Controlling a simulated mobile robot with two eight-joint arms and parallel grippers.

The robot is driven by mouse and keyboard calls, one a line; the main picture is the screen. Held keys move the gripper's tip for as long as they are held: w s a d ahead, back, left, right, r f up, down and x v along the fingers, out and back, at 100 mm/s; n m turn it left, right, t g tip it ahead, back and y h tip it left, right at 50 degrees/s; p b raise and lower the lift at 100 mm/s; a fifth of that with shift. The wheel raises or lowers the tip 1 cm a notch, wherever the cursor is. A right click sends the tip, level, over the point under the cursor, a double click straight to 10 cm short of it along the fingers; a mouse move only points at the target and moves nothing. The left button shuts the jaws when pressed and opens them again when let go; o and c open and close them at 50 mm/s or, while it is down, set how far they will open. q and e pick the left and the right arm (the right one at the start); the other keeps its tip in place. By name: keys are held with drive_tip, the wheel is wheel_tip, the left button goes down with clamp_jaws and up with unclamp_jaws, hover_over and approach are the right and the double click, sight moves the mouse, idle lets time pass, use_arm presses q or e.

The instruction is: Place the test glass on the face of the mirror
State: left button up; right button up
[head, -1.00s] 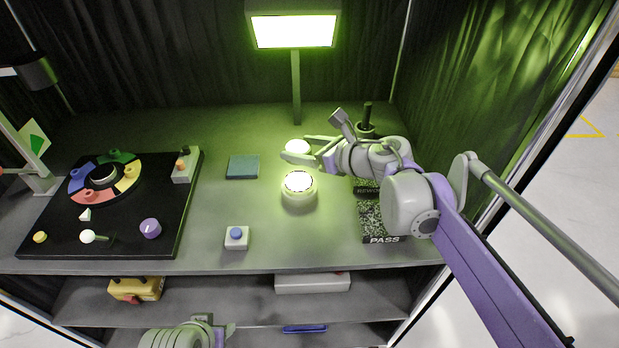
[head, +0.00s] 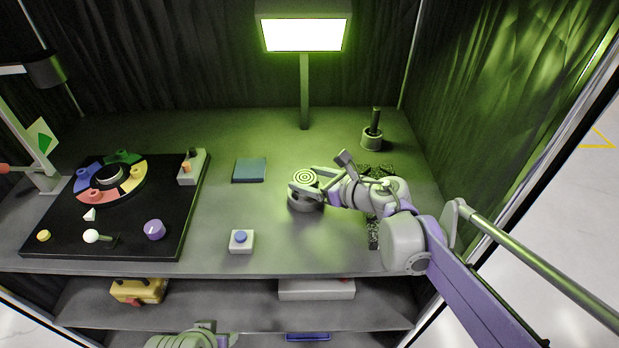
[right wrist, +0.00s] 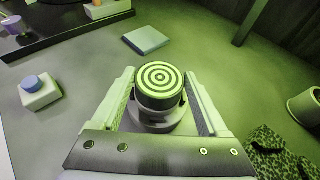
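The test glass (right wrist: 160,82) is a short round disc whose top shows dark and light rings; it also shows in the head view (head: 304,177). It sits between the two fingers of my right gripper (head: 302,179), which look closed on its sides. The round grey mirror mount (head: 306,204) is directly under it, and its base shows below the glass in the right wrist view (right wrist: 154,122). The mirror's face is hidden by the glass, and I cannot tell whether they touch all round. Part of my left arm shows at the bottom edge; its fingers are not clear.
A lamp (head: 304,36) stands behind. A teal pad (head: 249,170), a blue-button box (head: 241,241) and a black board (head: 174,225) lie left.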

drive_tip(key=o, duration=0.3)
drive_tip(key=shift+r, duration=0.25)
drive_tip(key=p+v, duration=0.1)
drive_tip(key=v, duration=1.1)
